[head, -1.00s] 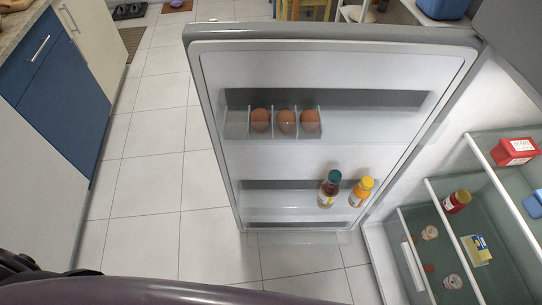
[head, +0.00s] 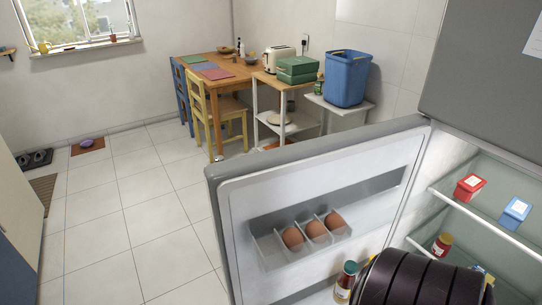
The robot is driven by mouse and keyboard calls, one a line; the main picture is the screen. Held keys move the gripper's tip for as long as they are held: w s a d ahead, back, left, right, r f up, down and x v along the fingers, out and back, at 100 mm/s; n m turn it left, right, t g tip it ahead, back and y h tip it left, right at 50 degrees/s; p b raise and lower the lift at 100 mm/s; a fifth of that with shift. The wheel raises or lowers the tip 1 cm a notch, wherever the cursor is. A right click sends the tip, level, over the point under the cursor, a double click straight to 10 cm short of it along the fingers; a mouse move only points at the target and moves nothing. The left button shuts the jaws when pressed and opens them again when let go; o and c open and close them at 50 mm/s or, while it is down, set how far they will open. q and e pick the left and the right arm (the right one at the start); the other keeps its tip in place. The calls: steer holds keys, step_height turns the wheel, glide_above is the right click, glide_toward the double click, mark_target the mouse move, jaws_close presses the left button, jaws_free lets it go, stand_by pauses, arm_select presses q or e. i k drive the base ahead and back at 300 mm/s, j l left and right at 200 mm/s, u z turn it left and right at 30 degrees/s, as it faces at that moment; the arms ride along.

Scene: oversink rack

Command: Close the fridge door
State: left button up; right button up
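The fridge door (head: 320,168) stands wide open in the head view, its inner side facing me. Its upper shelf holds three brown eggs (head: 317,231), and a bottle with a green cap (head: 346,280) stands in the lower shelf. The fridge body (head: 487,80) is at the right, with its lit interior showing. A dark ribbed part of my arm covers the lower right, in front of the lower door and fridge shelves. Neither of my grippers is in view.
A red box (head: 469,187) and a blue box (head: 515,213) sit on a fridge shelf. A wooden table (head: 214,68) with chairs and a blue bin (head: 346,78) stand behind the door.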

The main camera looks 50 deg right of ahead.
mark_target(365, 175)
steer(key=i+j+z, duration=0.1)
steer(key=i+j, duration=0.15)
steer(key=i, duration=0.2)
steer(key=i+j, duration=0.25)
steer(key=i, duration=0.2)
steer(key=i+z, duration=0.25)
steer(key=z, duration=0.25)
steer(key=i+z, duration=0.25)
steer(key=z, duration=0.2)
steer(key=i+j+z, duration=0.1)
steer(key=z, duration=0.4)
steer(key=i+j+z, duration=0.25)
steer(key=z, duration=0.2)
steer(key=i+j+z, duration=0.1)
steer(key=z, duration=0.4)
steer(key=i+j+z, duration=0.2)
steer(key=z, duration=0.25)
steer(key=i+j+z, duration=0.15)
steer(key=z, duration=0.35)
steer(key=j+z, duration=0.35)
steer(key=z, duration=0.15)
steer(key=j+z, duration=0.3)
steer(key=z, duration=0.15)
